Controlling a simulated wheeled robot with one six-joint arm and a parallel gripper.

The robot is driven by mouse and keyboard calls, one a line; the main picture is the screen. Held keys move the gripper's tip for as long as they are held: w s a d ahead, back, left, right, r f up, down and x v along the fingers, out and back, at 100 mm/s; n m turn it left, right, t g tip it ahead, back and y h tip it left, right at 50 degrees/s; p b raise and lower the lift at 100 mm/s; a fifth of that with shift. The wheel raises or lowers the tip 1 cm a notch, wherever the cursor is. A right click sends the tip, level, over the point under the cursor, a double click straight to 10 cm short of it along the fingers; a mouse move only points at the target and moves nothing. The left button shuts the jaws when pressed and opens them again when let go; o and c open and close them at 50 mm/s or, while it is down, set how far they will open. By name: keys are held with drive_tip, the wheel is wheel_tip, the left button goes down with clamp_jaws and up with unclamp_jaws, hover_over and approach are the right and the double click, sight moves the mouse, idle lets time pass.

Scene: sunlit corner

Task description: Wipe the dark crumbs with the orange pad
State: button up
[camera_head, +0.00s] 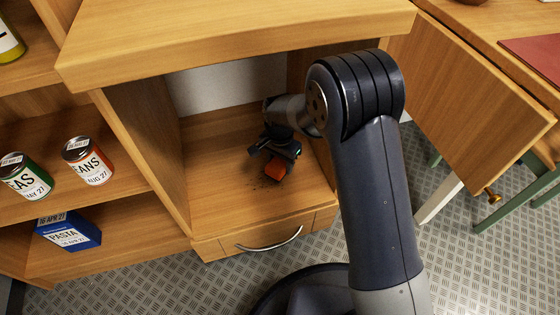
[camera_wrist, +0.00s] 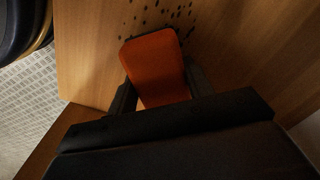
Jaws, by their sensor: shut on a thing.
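The orange pad (camera_head: 276,170) is held in my gripper (camera_head: 272,158) inside the open compartment of the wooden cabinet. In the wrist view the orange pad (camera_wrist: 156,68) sits between the two dark fingers of my gripper (camera_wrist: 158,92), which are shut on it. The dark crumbs (camera_head: 262,183) lie on the compartment floor beside the pad, toward the front. In the wrist view the crumbs (camera_wrist: 165,14) show as several dark specks just past the pad's far end. The pad hides whatever is under it, and I cannot tell whether it touches the floor.
An open door (camera_head: 470,100) stands at the right. A drawer (camera_head: 265,236) is below. Cans (camera_head: 87,161) and a blue pasta box (camera_head: 68,231) stand on left shelves.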

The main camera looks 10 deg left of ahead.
drive_tip(key=shift+f+b, duration=0.4)
drive_tip(key=shift+f, duration=0.45)
